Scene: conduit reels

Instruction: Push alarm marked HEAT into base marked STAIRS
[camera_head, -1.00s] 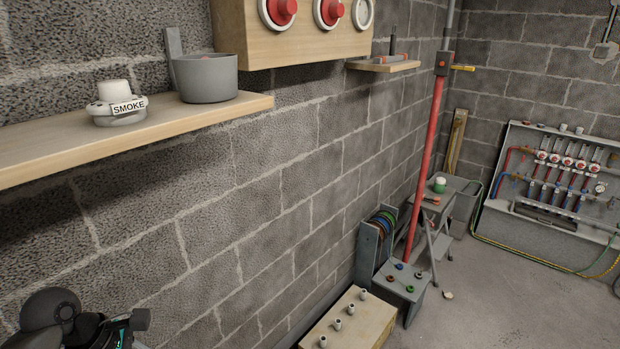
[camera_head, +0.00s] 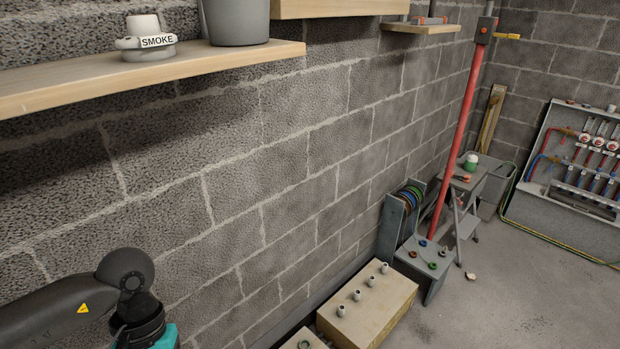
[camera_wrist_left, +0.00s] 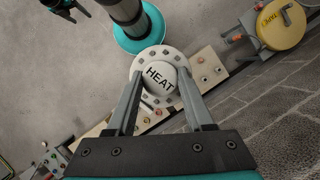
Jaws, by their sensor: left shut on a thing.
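The white round alarm marked HEAT (camera_wrist_left: 158,78) is in the left wrist view, its lettered face towards the camera. My left gripper (camera_wrist_left: 159,92) is shut on it, with one finger on each side. In the head view only links of my left arm show at the lower left; its gripper and the alarm are out of that picture. A base marked STAIRS is not visible in either current view.
A wooden shelf (camera_head: 60,91) at upper left carries a white SMOKE alarm (camera_head: 146,45) and a grey pot (camera_head: 237,22). The bottom of a wooden panel (camera_head: 335,8) shows above. A wooden box (camera_head: 366,310) with small fittings and a red pipe (camera_head: 459,125) stand right.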

